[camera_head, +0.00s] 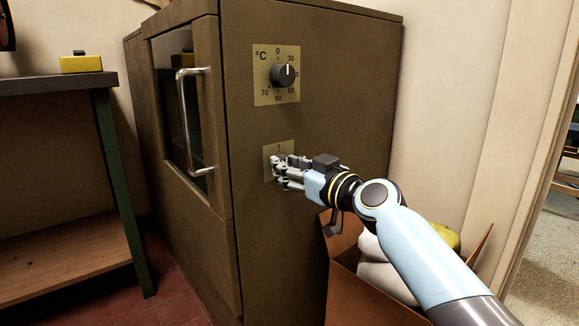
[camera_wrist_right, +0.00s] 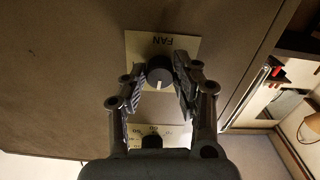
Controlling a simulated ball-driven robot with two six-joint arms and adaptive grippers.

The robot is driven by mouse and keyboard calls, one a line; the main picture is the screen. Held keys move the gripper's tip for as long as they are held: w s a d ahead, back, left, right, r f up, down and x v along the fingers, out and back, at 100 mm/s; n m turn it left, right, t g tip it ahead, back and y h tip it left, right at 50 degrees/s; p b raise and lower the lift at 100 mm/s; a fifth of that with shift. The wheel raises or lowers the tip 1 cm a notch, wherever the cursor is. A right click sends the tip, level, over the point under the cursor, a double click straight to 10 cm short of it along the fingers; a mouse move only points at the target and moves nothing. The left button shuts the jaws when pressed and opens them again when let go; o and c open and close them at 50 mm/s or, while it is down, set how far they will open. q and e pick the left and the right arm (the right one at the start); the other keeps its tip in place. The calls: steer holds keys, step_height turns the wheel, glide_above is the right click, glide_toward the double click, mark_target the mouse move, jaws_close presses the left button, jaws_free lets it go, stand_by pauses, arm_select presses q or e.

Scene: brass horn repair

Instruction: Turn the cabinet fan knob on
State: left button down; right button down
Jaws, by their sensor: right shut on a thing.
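The cabinet (camera_head: 310,210) is brown with a glazed door on its left side. The fan knob (camera_wrist_right: 160,72) is round and dark with a pale pointer mark, on a cream plate (camera_wrist_right: 188,45) lettered FAN, upside down in the right wrist view. In the head view the plate (camera_head: 268,160) is partly covered by my right gripper (camera_head: 277,168), which hides the knob. My right gripper is shut on the fan knob, one finger on each side of it in the wrist view (camera_wrist_right: 158,78). My left gripper is not in view.
A temperature dial (camera_head: 283,75) sits above the fan plate. A door handle (camera_head: 190,120) sticks out at left. An open cardboard box (camera_head: 345,262) with white and yellow contents stands below my right arm. A workbench (camera_head: 55,84) bears a yellow box (camera_head: 81,64).

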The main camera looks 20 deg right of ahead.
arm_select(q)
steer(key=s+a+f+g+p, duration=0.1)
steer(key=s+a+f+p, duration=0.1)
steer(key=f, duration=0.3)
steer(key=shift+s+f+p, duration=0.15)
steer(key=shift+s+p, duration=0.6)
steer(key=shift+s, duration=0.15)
arm_select(e)
steer(key=shift+a+m, duration=0.1)
steer(key=shift+m, duration=8.6)
steer(key=c, duration=1)
jaws_free()
steer(key=shift+r, duration=0.1)
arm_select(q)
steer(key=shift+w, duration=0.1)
